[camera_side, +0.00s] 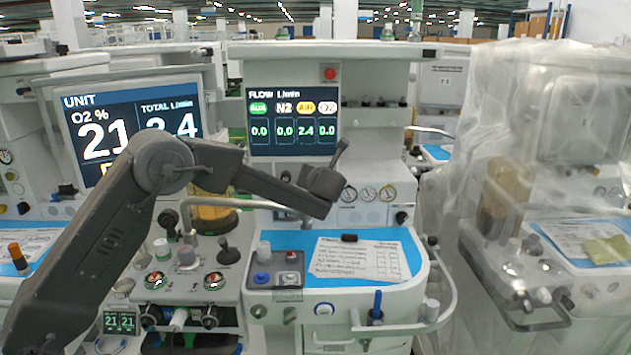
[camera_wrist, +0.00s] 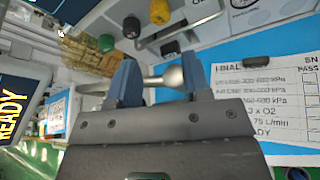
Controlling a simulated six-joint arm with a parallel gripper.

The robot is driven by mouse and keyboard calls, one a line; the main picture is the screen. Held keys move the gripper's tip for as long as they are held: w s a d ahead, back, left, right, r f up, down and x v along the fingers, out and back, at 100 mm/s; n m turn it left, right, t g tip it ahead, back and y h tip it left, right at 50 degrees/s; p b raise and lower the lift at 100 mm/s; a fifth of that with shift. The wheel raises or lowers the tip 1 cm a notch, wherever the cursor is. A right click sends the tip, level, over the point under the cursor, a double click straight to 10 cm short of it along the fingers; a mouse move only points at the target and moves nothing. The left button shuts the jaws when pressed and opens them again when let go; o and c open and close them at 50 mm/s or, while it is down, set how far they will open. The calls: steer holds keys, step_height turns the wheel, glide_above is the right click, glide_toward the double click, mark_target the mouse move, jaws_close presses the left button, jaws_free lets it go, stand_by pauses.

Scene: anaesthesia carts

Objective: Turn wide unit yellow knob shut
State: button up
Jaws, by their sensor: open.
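The yellow knob (camera_wrist: 159,12) is at the top of the wrist view, in a row with a black knob (camera_wrist: 131,27) and a green knob (camera_wrist: 106,43). It lies beyond my fingertips and is not touched. My gripper (camera_wrist: 158,62) is open, with its two blue-grey fingers apart and nothing held. A grey metal bar (camera_wrist: 152,82) shows between the fingers; I cannot tell how near it is. In the side view, my gripper (camera_side: 325,180) is in front of the middle machine, below its flow screen (camera_side: 292,122), which reads 2.4 under AIR. I cannot make out the yellow knob there.
A blue work surface (camera_side: 290,240) with a paper sheet (camera_side: 358,259) lies below my gripper. A metal rail (camera_side: 448,280) curves around its right edge. A plastic-covered machine (camera_side: 540,170) stands at right. The unit screen (camera_side: 125,125) is at left.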

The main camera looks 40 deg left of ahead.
steer(key=shift+v, duration=0.75)
steer(key=w+a+f+n, duration=0.1)
steer(key=w+a+f, duration=0.1)
steer(key=a, duration=0.3)
steer(key=w+a+f+n+t+h, duration=0.1)
steer(key=w+a+f, duration=0.2)
steer(key=w+a, duration=0.2)
steer(key=shift+w+a, duration=0.2)
steer(key=shift+a, duration=0.05)
steer(key=shift+c, duration=0.3)
steer(key=c, duration=0.6)
steer(key=shift+m+g+y, duration=0.7)
steer(key=shift+m, duration=0.7)
